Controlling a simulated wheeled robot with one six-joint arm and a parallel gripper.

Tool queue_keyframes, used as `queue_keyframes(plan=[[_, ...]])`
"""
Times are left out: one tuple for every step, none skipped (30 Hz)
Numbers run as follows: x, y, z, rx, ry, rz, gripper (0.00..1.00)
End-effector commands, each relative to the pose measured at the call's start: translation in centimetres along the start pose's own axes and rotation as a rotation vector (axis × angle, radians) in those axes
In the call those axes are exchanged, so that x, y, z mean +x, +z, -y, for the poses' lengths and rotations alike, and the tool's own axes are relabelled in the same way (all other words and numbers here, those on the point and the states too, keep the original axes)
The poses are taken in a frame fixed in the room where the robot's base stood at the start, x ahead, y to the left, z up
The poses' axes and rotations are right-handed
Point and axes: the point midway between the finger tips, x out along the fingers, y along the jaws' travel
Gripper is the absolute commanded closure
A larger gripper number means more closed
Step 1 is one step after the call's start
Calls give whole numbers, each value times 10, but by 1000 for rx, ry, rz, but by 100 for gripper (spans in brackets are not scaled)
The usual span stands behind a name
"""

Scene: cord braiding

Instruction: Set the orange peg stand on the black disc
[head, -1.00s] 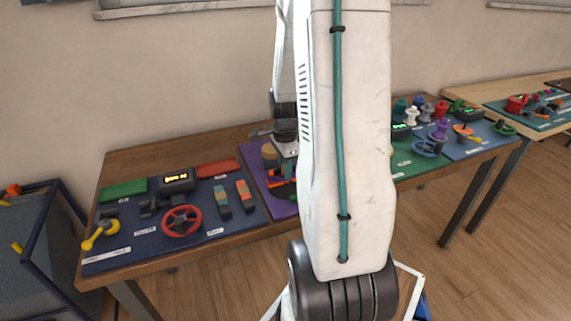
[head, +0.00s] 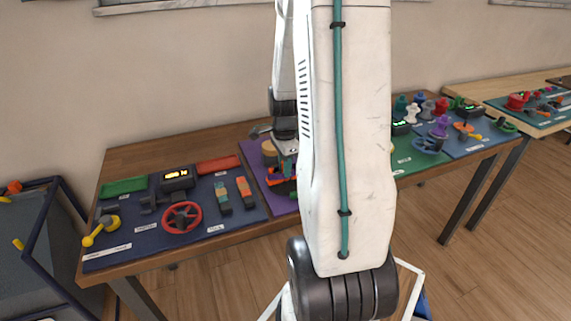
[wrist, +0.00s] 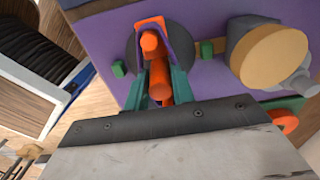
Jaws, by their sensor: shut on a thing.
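In the wrist view the orange peg stand (wrist: 160,80) is between the teal fingers of my gripper (wrist: 159,76), which is shut on it. Its orange upper end shows beside a purple and orange bracket-like part. The black disc (wrist: 132,56) lies behind and below the stand on the purple board, partly hidden by the stand and fingers. I cannot tell whether the stand touches the disc. In the head view my gripper (head: 284,160) is over the purple board, largely hidden by my arm, with orange showing near it.
On the purple board (wrist: 95,35), a grey part with a round tan top (wrist: 270,57) stands right of the disc, near green blocks (wrist: 207,49). A blue board (head: 150,245) with a red wheel (head: 182,217) lies left on the table. Other boards with spools lie right.

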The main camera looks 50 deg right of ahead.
Motion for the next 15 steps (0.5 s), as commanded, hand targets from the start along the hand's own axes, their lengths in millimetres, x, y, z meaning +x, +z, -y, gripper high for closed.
queue_keyframes(plan=[[2,0,0,0,1,0,100],[4,0,0,0,1,0,100],[6,0,0,0,1,0,100],[7,0,0,0,1,0,100],[8,0,0,0,1,0,100],[9,0,0,0,1,0,100],[9,0,0,0,1,0,100],[9,0,0,0,1,0,100],[9,0,0,0,0,0,100],[9,0,0,0,0,0,100],[9,0,0,0,0,0,100],[9,0,0,0,0,0,100],[9,0,0,0,0,0,100],[9,0,0,0,0,0,100],[9,0,0,0,0,0,100]])
